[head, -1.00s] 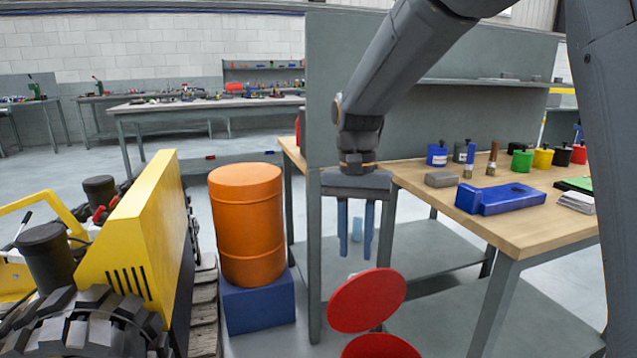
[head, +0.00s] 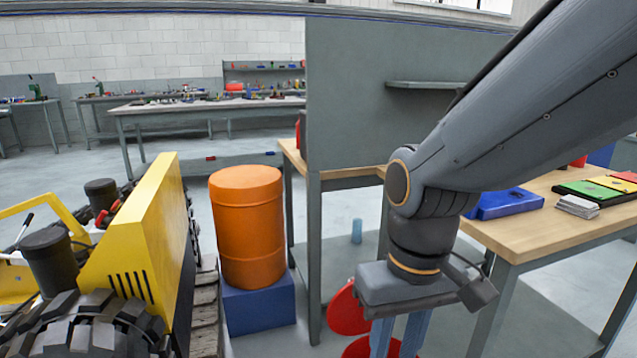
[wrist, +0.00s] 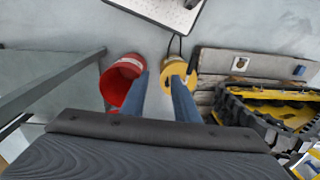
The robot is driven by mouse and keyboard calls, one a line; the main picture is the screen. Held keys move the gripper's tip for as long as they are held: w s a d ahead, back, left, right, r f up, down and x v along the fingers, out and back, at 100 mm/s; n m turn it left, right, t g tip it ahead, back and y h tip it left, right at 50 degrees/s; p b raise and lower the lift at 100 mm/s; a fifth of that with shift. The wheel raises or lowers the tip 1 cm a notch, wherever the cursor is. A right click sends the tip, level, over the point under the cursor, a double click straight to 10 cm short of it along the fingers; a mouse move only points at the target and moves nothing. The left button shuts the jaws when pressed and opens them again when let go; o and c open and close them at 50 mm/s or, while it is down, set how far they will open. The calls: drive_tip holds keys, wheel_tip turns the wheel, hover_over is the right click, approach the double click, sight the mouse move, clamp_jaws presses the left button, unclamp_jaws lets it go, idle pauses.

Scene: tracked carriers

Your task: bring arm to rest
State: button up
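In the wrist view my gripper (wrist: 159,76) shows both fingers apart over the grey floor, between a red bucket-like thing (wrist: 110,88) and a yellow round thing (wrist: 172,72).
An orange barrel (head: 246,225) stands on a blue block (head: 258,305). A yellow tracked carrier (head: 135,240) is at the left. A grey panel (head: 350,100) rises behind the arm. A blue tool (head: 515,203) lies on the bench. Open floor lies at the far left.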

drive_tip(key=d+r+m+p, duration=0.2)
drive_tip(key=d+r+p, duration=0.7)
drive_tip(key=p, duration=0.8)
drive_tip(key=shift+s+r+m+h, duration=0.15)
drive_tip(key=shift+r+m+h, duration=0.15)
drive_tip(key=shift+r+m, duration=0.15)
